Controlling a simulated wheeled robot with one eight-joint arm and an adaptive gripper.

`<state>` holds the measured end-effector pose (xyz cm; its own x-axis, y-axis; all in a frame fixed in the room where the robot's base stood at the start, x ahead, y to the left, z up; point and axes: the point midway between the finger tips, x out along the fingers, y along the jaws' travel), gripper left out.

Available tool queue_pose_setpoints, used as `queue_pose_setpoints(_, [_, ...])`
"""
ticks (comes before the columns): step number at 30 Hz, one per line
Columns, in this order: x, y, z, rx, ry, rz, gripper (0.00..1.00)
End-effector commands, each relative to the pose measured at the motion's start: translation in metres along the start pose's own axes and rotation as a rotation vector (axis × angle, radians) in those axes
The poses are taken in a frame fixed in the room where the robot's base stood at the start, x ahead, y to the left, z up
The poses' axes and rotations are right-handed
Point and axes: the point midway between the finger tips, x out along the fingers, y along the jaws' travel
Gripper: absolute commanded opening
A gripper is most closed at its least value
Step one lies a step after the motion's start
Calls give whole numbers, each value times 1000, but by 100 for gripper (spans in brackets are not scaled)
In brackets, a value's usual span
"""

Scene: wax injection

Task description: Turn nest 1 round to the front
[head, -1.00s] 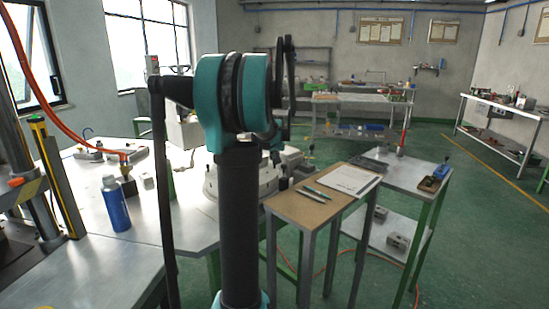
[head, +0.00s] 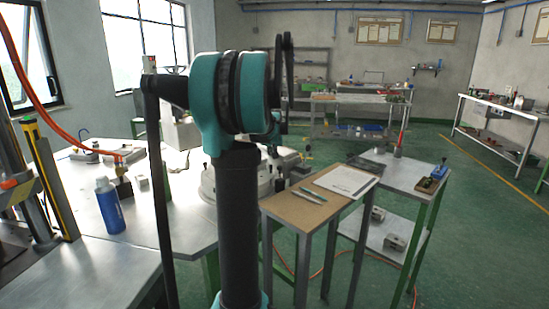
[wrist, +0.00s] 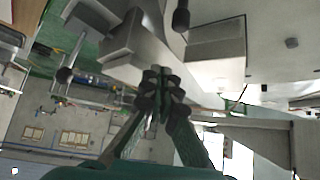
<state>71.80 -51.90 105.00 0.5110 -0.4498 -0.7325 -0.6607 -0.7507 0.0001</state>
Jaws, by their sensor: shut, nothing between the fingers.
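My gripper (wrist: 162,84) shows in the wrist view with its dark fingertips together and nothing between them. A pale grey metal block (wrist: 118,48) is just beyond the fingertips; I cannot tell whether they touch it. A dark knob (wrist: 181,18) stands above it in the picture. In the head view a pale round turntable (head: 208,187) is partly hidden behind my arm, with grey metal blocks (head: 286,158) at its right. No number is legible, so I cannot tell which nest is nest 1.
A blue bottle (head: 110,206) stands on the metal bench (head: 145,236) at left. A small brown-topped table (head: 291,207) with pens and a paper sheet (head: 346,180) is close to the turntable's right. A metal side table (head: 400,172) stands beyond it. Green floor is clear at right.

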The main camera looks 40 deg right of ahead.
Motion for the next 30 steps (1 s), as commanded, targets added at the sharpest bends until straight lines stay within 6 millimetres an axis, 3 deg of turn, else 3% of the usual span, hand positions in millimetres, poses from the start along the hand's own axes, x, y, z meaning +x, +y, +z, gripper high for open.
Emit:
queue_pose_setpoints(12, [-66,-11,-1,-1,0,0,0])
queue_pose_setpoints(20, [-77,-14,6,-93,6,21,0])
queue_pose_setpoints(23, [-74,-16,23,-314,16,72,0])
queue_pose_setpoints(30, [-76,-21,77,-1179,15,292,0])
